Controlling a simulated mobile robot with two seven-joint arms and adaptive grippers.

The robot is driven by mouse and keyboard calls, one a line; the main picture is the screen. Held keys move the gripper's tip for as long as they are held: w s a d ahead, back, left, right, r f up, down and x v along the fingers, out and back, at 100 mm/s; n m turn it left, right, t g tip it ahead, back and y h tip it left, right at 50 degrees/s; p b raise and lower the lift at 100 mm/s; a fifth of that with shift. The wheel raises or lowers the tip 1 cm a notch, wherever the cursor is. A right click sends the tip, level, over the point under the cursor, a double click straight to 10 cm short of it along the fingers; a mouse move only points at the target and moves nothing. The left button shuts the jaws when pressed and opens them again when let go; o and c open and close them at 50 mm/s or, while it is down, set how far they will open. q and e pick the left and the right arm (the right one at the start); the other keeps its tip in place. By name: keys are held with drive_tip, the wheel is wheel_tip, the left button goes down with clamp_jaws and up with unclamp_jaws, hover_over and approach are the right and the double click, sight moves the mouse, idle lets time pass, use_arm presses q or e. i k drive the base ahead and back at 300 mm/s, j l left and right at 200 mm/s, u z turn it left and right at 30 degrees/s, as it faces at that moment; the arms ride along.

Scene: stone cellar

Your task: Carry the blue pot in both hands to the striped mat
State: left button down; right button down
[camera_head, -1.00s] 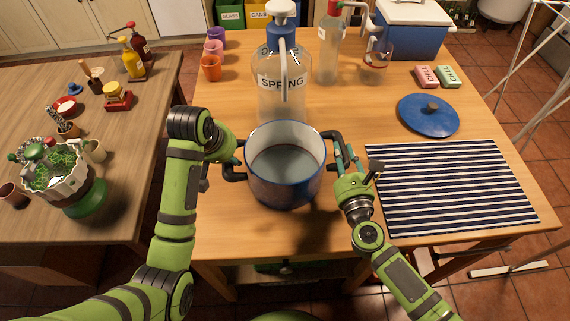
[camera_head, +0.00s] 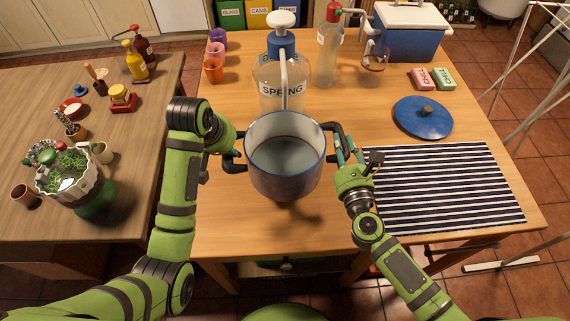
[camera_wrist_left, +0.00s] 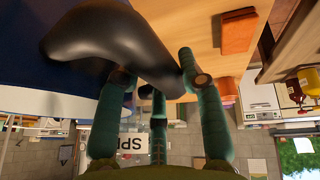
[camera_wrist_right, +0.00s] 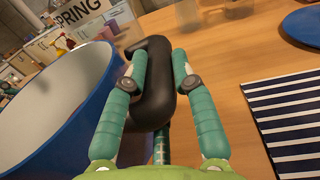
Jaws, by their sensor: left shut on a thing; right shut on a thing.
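The blue pot (camera_head: 284,178) with a pale inside hangs upright between my two grippers, above the wooden table, with its shadow below it. My left gripper (camera_head: 234,150) is shut on the pot's left black handle, which shows large in the left wrist view (camera_wrist_left: 110,40). My right gripper (camera_head: 347,152) is shut on the right black handle, also clear in the right wrist view (camera_wrist_right: 155,85). The striped mat (camera_head: 440,187), dark blue and white, lies flat and bare at the table's right, just right of my right gripper.
A blue lid (camera_head: 423,118) lies behind the mat. A large SPRING water bottle (camera_head: 283,80) stands close behind the pot. Cups (camera_head: 214,60) stand at the back left.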

sight(443, 183)
drive_tip(key=l+z, duration=0.15)
drive_tip(key=l, duration=0.75)
drive_tip(key=i+l+z, duration=0.2)
drive_tip(key=l, duration=0.7)
drive_tip(key=k+l, duration=0.05)
drive_tip(key=k, duration=0.05)
